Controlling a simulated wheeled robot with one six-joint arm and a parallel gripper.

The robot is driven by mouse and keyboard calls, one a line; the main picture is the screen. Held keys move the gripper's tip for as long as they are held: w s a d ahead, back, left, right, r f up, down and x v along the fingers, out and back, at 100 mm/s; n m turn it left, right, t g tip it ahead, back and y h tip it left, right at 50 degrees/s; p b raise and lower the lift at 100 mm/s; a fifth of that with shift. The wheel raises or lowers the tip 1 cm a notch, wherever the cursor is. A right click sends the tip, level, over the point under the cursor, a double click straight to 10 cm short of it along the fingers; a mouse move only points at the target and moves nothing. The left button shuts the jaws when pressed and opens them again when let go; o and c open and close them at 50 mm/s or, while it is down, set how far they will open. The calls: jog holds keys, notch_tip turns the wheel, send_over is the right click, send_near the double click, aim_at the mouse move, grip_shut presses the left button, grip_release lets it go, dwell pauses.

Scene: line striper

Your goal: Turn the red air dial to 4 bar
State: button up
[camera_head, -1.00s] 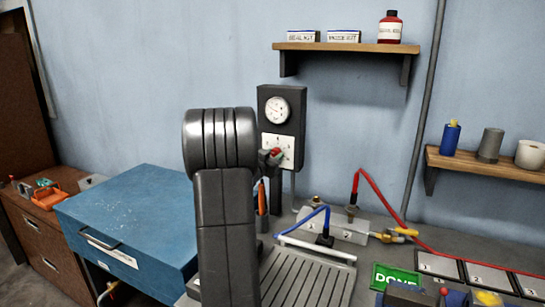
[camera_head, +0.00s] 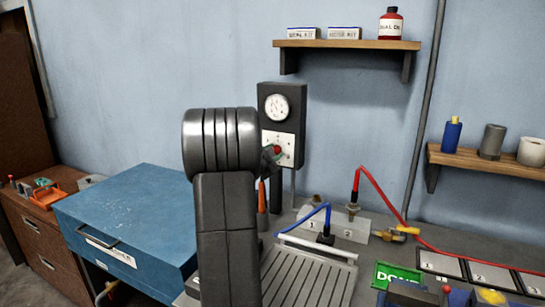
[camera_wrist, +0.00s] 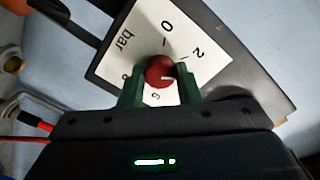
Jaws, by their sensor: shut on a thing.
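The red air dial (camera_wrist: 160,72) sits on a white scale plate (camera_wrist: 112,58) marked bar. In the wrist view 0, 2, 6 and 8 show around it; the place between 2 and 6 is behind my right-hand finger. The white mark on the dial points right, towards that finger. My gripper (camera_wrist: 159,80) is shut on the dial, one green finger on each side. In the head view the dial (camera_head: 277,150) shows red beside my gripper (camera_head: 272,155), below a round gauge (camera_head: 276,107); the gauge reading is too small to tell.
My arm covers the middle of the head view. A blue cabinet (camera_head: 130,215) stands at left. A grey block with red and blue hoses (camera_head: 345,226) and a ribbed tray (camera_head: 310,280) lie on the bench. A shelf (camera_head: 340,44) hangs above right.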

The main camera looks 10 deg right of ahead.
jog(key=m+b, duration=0.2)
jog(key=m, duration=0.4)
jog(key=shift+m, duration=0.4)
dwell(0.3)
jog(key=o, duration=1)
jog(key=shift+s, duration=0.1)
jog(key=b+v, duration=0.2)
jog(key=v, duration=1.1)
jog(key=shift+s+a+r, duration=0.15)
jog(key=shift+s+a, duration=0.1)
